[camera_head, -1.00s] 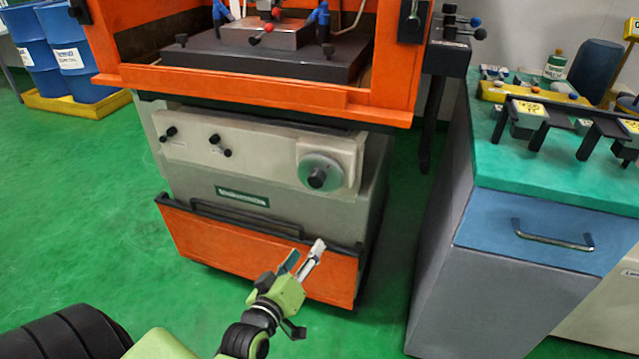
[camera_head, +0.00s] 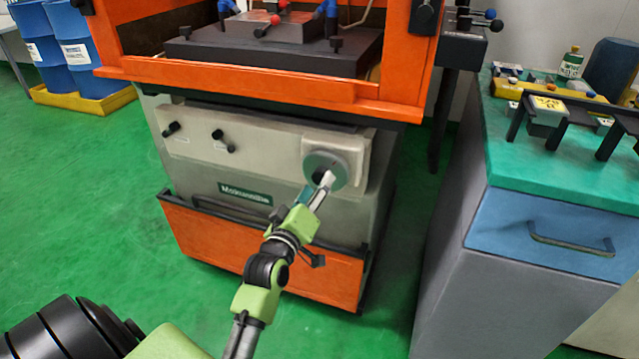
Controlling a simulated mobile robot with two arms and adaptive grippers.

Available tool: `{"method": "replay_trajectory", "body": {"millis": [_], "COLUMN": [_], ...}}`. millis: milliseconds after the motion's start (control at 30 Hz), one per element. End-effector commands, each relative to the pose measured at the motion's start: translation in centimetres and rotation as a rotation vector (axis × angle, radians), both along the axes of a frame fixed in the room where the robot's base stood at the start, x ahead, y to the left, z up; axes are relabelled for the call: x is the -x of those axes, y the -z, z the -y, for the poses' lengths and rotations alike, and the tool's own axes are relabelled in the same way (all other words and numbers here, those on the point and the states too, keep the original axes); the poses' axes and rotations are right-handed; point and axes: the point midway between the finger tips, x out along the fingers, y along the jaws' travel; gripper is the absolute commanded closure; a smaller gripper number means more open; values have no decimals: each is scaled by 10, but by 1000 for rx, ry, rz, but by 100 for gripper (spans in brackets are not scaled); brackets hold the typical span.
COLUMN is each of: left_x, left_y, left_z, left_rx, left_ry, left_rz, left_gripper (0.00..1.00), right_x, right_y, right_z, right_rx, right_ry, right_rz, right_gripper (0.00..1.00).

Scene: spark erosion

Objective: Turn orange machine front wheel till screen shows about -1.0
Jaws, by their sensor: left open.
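The orange machine (camera_head: 240,82) stands ahead of me, with a grey-beige front panel below its orange frame. The front wheel (camera_head: 326,163) is a round grey disc with a dark central knob on the right of that panel. My left gripper (camera_head: 316,188) is open, its fingertips at the lower edge of the wheel, close to the knob. I cannot tell whether they touch it. The gripper hides part of the knob and the wheel's lower rim. No screen is in view. My right gripper is not in view.
Two small black levers (camera_head: 222,141) stick out left of the wheel. An orange lower panel (camera_head: 220,240) is below. A grey cabinet with a blue drawer (camera_head: 540,235) stands to the right. Blue barrels (camera_head: 75,50) stand at the far left. Green floor lies between.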

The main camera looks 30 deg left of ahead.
Motion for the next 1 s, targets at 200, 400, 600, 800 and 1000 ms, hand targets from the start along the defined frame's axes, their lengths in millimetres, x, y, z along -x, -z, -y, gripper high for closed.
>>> {"method": "replay_trajectory", "body": {"millis": [200, 400, 600, 800, 1000], "left_x": [-22, -26, -26, -26, -26], "left_y": [0, 0, 0, 0, -1], "left_z": [-6, -6, -6, -6, -6], "left_rx": [0, -1, -1, -1, -31], "left_ry": [0, 0, 0, 0, 1], "left_rz": [1, 0, 0, 0, -10], "left_gripper": [53, 53, 66, 92, 92], "right_x": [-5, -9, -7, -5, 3], "right_y": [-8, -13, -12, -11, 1], "right_z": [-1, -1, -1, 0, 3], "right_rx": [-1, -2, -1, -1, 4], "right_ry": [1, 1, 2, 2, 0], "right_rz": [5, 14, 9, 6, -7], "right_gripper": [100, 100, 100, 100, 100]}}
